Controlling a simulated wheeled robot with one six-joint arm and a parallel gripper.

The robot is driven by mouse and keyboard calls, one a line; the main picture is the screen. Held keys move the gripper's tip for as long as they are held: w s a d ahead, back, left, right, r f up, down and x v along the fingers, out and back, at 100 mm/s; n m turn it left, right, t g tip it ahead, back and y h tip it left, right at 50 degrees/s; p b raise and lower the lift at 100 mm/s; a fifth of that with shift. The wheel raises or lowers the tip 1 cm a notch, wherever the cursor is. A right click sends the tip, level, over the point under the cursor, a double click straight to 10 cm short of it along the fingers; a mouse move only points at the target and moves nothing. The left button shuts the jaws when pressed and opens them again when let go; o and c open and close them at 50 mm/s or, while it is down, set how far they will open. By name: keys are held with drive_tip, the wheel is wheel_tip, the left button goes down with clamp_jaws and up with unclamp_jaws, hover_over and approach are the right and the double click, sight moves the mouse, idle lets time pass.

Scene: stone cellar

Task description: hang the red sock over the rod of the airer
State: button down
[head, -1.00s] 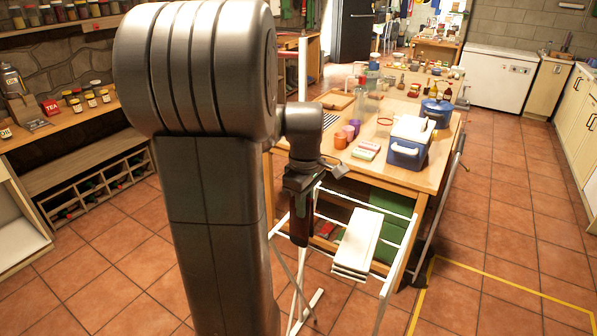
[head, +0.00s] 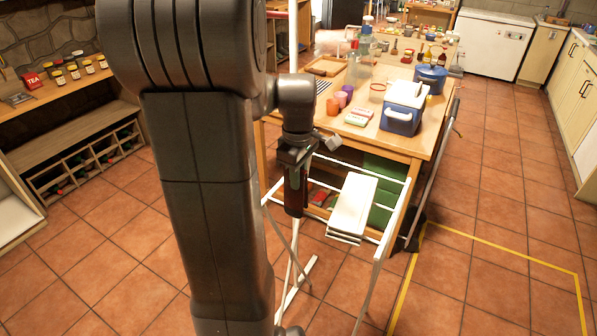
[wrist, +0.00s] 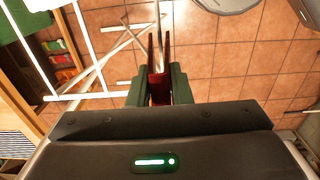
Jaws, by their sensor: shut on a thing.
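My gripper (wrist: 159,50) points away from the wrist camera, its fingers close together on the dark red sock (wrist: 158,88). In the head view my gripper (head: 296,160) is beside the left side of the airer, and the sock (head: 295,192) looks dark below it. The airer (head: 397,215) is a white frame with thin rods in front of the table; its rods (wrist: 88,45) also show at the left of the wrist view. I see no sock resting on a rod. My arm hides part of the scene.
A white folded cloth (head: 352,205) hangs on the airer. The wooden table (head: 400,148) behind holds a blue cooler box (head: 402,118), cups and bottles. A green container (head: 384,180) is beneath the table. Tiled floor is free to the right, with yellow tape (head: 500,250).

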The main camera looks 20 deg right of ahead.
sight(299, 207)
drive_tip(key=shift+f+b, duration=4.05)
drive_tip(key=shift+f, duration=2.3)
drive_tip(key=c, duration=1.2)
unclamp_jaws()
drive_tip(key=shift+c, duration=0.2)
drive_tip(key=shift+r, duration=0.1)
wheel_tip(299, 207, up, 14)
drive_tip(key=shift+f, duration=0.15)
wheel_tip(299, 207, down, 14)
drive_tip(key=shift+r, duration=0.25)
drive_tip(key=shift+r+p, duration=0.7)
drive_tip(key=shift+r, duration=0.1)
